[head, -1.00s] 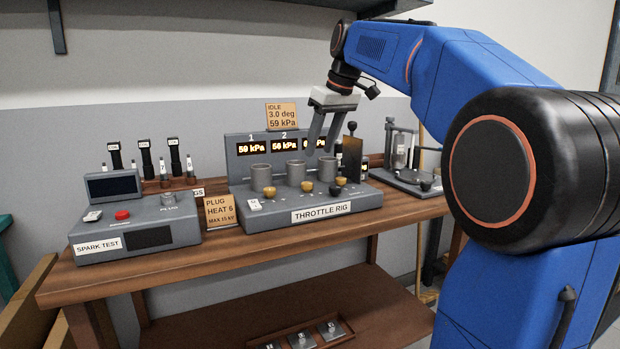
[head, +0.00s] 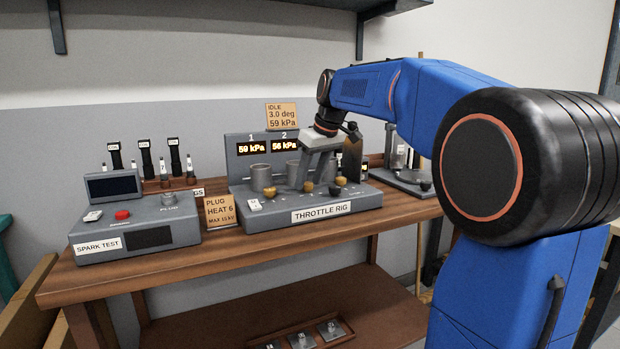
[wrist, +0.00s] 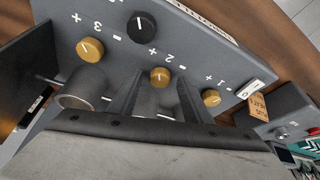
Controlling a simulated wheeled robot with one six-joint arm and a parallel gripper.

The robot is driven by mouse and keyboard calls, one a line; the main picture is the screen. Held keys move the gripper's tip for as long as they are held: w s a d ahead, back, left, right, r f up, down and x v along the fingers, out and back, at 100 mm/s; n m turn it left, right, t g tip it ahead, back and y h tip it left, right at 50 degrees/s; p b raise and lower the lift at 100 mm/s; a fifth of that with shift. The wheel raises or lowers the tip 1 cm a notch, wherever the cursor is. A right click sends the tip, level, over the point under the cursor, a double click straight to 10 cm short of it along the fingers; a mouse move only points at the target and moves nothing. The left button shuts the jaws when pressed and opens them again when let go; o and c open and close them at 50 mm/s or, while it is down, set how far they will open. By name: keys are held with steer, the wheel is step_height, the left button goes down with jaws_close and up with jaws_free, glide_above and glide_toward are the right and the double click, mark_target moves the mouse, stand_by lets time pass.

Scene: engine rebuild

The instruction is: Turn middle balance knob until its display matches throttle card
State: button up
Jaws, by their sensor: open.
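The throttle card (head: 281,116) reads IDLE, 3.0 deg, 59 kPa. The throttle rig (head: 262,216) carries display 1 (head: 251,148) reading 59 kPa and display 2 (head: 284,146) reading what looks like 56 kPa; the third display is hidden behind my gripper. The brass middle balance knob (wrist: 160,75), marked 2, has a white pointer line. My gripper (head: 310,184) is open and points down at it. In the wrist view my fingertips (wrist: 159,78) lie on either side of this knob, with no clear contact.
Brass knob 3 (wrist: 90,49), brass knob 1 (wrist: 211,97) and a black knob (wrist: 142,27) sit around the middle one. Metal cylinders (head: 262,177) stand behind the knobs. The spark tester (head: 135,219) and plug card (head: 220,211) are to the left.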

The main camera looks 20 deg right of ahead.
steer(key=shift+c, duration=0.4)
steer(key=c, duration=1)
steer(key=shift+m, duration=0.3)
steer(key=m, duration=0.1)
steer(key=m+h, duration=0.1)
steer(key=m, duration=0.1)
steer(key=shift+a, duration=0.25)
steer(key=shift+a+m+h, duration=0.1)
steer(key=shift+m+h, duration=0.45)
steer(key=shift+m, duration=0.7)
steer(key=shift+a+m+h, duration=0.1)
steer(key=shift+m+h, duration=0.45)
steer(key=shift+m, duration=0.7)
steer(key=o, duration=1.1)
